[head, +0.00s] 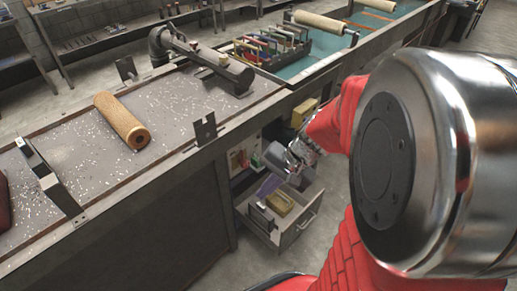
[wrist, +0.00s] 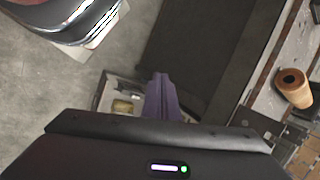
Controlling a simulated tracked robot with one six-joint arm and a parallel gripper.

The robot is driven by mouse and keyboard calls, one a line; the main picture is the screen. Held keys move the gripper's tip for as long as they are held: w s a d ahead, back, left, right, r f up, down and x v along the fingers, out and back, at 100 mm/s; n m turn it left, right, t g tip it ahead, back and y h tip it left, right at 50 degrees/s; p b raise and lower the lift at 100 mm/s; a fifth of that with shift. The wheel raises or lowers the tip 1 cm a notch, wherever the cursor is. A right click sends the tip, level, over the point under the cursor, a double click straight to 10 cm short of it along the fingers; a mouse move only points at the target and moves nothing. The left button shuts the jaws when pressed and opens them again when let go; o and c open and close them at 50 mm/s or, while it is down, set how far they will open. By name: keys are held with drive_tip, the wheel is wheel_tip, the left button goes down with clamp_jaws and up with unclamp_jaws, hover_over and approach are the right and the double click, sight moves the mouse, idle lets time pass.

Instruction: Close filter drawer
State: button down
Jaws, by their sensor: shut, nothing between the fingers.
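The filter drawer (head: 297,229) is pulled out from under the workbench in the head view, with its handle on the right-hand front panel. A yellow-brown block and a dark item lie inside it. In the wrist view part of the drawer (wrist: 103,97) shows left of my fingers, its rest hidden by my gripper body. My gripper (head: 265,189) has purple fingers, which are shut and empty. It appears over the back left part of the drawer in the head view. I cannot tell whether it touches the drawer. The fingers also show in the wrist view (wrist: 162,96).
The workbench (head: 70,155) above carries a brown mesh tube (head: 123,120), a dark clamp arm (head: 215,65) and upright metal brackets. Open shelves with a yellow item (head: 303,112) sit above the drawer.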

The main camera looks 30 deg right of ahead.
drive_tip(key=d+f+m+t+y, duration=0.1)
drive_tip(key=d+f+m+t, duration=0.3)
drive_tip(key=d+f+m, duration=0.95)
drive_tip(key=s+d+f+m+t+h, duration=0.1)
drive_tip(key=s+d+f+m, duration=0.2)
drive_tip(key=f, duration=0.5)
drive_tip(key=s+d+f+m+h, duration=0.1)
drive_tip(key=s+d+f+m, duration=0.3)
drive_tip(key=f, duration=0.5)
drive_tip(key=shift+s+f+m+t, duration=0.35)
drive_tip(key=shift+s+m, duration=0.3)
drive_tip(key=shift+s, duration=0.45)
drive_tip(key=shift+w+a, duration=0.1)
approach(291, 226)
wheel_tip(291, 226, down, 3)
drive_tip(key=shift+w+a+f, duration=0.1)
drive_tip(key=shift+w+a, duration=0.15)
drive_tip(key=shift+w, duration=0.4)
drive_tip(key=shift+w+a+f, duration=0.1)
drive_tip(key=shift+w+a, duration=0.15)
drive_tip(key=shift+w, duration=0.35)
drive_tip(key=shift+w+a+f, duration=0.1)
drive_tip(key=shift+w+a, duration=0.15)
drive_tip(key=shift+w, duration=0.4)
